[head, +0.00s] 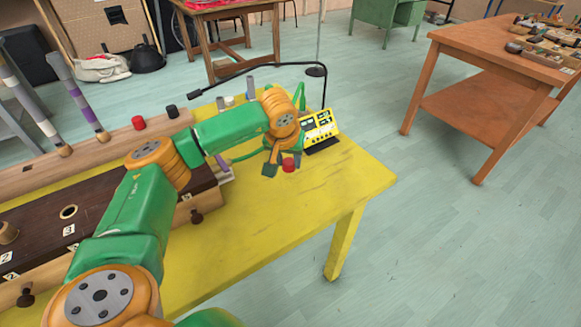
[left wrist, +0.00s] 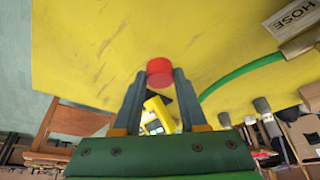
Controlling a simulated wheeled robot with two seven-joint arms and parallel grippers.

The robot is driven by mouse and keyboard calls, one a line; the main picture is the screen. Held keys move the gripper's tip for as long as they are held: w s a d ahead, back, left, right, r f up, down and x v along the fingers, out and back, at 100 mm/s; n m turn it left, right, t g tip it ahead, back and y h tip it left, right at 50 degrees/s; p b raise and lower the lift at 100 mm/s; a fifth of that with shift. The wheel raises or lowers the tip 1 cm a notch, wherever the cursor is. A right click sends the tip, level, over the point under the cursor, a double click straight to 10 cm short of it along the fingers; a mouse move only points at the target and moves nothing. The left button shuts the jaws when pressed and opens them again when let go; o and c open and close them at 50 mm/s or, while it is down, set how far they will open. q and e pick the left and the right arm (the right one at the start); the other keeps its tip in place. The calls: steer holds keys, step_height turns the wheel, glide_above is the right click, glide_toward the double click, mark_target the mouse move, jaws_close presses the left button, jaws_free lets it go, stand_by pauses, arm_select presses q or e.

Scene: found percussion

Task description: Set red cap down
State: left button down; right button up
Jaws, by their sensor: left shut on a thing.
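A red cap (head: 289,165) is held at the fingertips of my left gripper (head: 281,165), over the yellow table (head: 280,215). In the left wrist view the cap (left wrist: 160,72) sits between the two grey fingertips (left wrist: 159,76), with the yellow tabletop behind it. I cannot tell how far the cap is above the tabletop. Another red cap (head: 138,122) stands on the wooden rail at the left. My right gripper is not in view.
A yellow device (head: 320,127) with a display stands behind the gripper, near the table's far edge. A green hose (left wrist: 240,75) runs beside the gripper. A black cap (head: 172,111) stands on the rail. The table's near right part is clear.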

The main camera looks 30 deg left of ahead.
mark_target(288, 165)
arm_select(q)
steer(key=shift+w+f+p, duration=0.2)
steer(key=shift+f+p, duration=0.1)
steer(key=shift+f, duration=1.55)
steer(key=shift+f, duration=0.1)
steer(key=shift+c, duration=2.2)
jaws_free()
steer(key=shift+r, duration=0.45)
steer(key=v, duration=1.1)
steer(key=shift+s, duration=0.25)
steer(key=shift+r, duration=0.15)
